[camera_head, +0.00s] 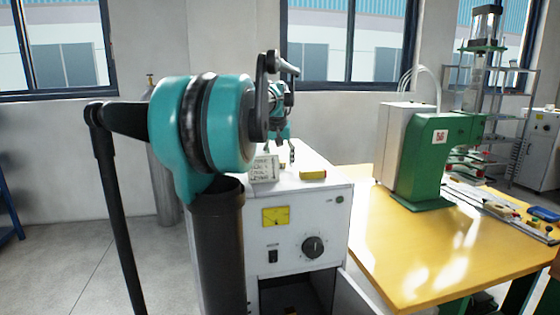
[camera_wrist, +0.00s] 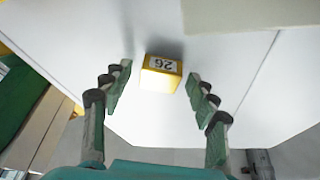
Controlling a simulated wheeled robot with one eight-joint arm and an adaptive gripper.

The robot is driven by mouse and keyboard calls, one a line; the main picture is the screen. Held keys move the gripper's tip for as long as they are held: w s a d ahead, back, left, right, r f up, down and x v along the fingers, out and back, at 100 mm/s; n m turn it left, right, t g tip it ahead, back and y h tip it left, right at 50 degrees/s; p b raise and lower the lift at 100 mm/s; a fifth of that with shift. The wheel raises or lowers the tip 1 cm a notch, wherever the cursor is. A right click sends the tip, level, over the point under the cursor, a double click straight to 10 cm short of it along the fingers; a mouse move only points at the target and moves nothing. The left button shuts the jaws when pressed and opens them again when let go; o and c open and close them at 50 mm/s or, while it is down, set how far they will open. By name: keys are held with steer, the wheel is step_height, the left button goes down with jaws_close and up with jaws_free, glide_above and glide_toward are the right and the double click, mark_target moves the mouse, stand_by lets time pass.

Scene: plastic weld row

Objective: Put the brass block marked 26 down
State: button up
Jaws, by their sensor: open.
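The brass block marked 26 (camera_wrist: 162,74) lies on the white top of a cabinet, with its number label facing the wrist camera. It also shows in the head view as a small yellow block (camera_head: 312,173) near the cabinet top's right side. My gripper (camera_wrist: 155,90) is open, with one finger on each side of the block and a visible gap at both sides. In the head view my gripper (camera_head: 291,152) is above the cabinet top, just left of and behind the block. Part of it is hidden behind my arm.
The white cabinet (camera_head: 330,222) has a dial and a yellow meter on its front. A small sign (camera_head: 264,169) stands on its top, left of the block. A yellow table (camera_head: 430,255) with a green machine (camera_head: 432,160) stands at the right.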

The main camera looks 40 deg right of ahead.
steer(key=v, duration=1.2)
steer(key=shift+r, duration=0.15)
